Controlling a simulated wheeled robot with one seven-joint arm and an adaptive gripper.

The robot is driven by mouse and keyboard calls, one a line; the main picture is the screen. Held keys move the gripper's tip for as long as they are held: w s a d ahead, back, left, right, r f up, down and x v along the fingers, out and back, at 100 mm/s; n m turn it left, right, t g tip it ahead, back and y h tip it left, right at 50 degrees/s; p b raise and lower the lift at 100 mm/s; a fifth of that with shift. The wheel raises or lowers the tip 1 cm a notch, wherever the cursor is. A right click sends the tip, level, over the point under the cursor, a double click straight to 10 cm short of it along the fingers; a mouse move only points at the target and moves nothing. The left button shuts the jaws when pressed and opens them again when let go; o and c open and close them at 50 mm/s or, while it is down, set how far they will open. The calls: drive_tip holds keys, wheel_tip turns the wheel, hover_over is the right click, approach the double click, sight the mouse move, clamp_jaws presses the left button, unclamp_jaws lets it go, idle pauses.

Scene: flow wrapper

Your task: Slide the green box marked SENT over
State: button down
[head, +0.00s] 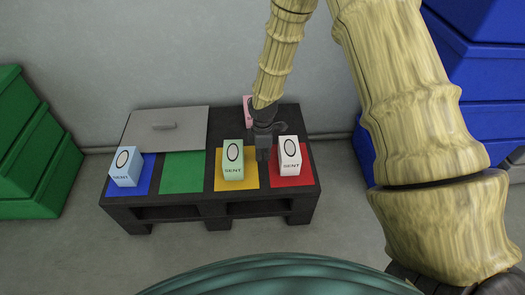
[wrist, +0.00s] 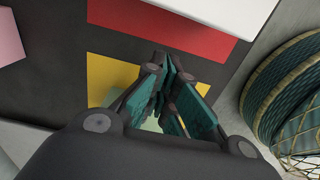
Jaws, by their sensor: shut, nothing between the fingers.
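The green box (head: 233,150) marked SENT stands upright on the yellow square (head: 221,184) of a dark pallet-like platform. My gripper (head: 263,153) is shut and empty, pointing down just right of the green box, between it and the white box. I cannot tell whether it touches the green box. In the wrist view the closed fingers (wrist: 168,65) hang over the yellow square (wrist: 110,72), and a pale green part, likely the box, shows behind them, mostly hidden. The green square (head: 183,172) left of the yellow one is empty.
A white box (head: 290,152) marked SENT stands on the red square (head: 302,179). A pale blue box (head: 124,168) stands on the blue square (head: 146,186). A pink box (head: 248,108) is behind my gripper. A grey lidded panel (head: 190,117) lies at back left.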

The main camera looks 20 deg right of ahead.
sight(256, 167)
wheel_tip(256, 167, down, 5)
drive_tip(key=shift+r+b, duration=0.1)
drive_tip(key=shift+b, duration=0.75)
drive_tip(key=a, duration=0.1)
drive_tip(key=a+b, duration=0.1)
drive_tip(key=shift+w+a+r, duration=0.15)
drive_tip(key=shift+w+a, duration=0.2)
drive_tip(key=shift+w+a+r, duration=0.15)
drive_tip(key=shift+a+r, duration=0.05)
drive_tip(key=shift+a, duration=0.4)
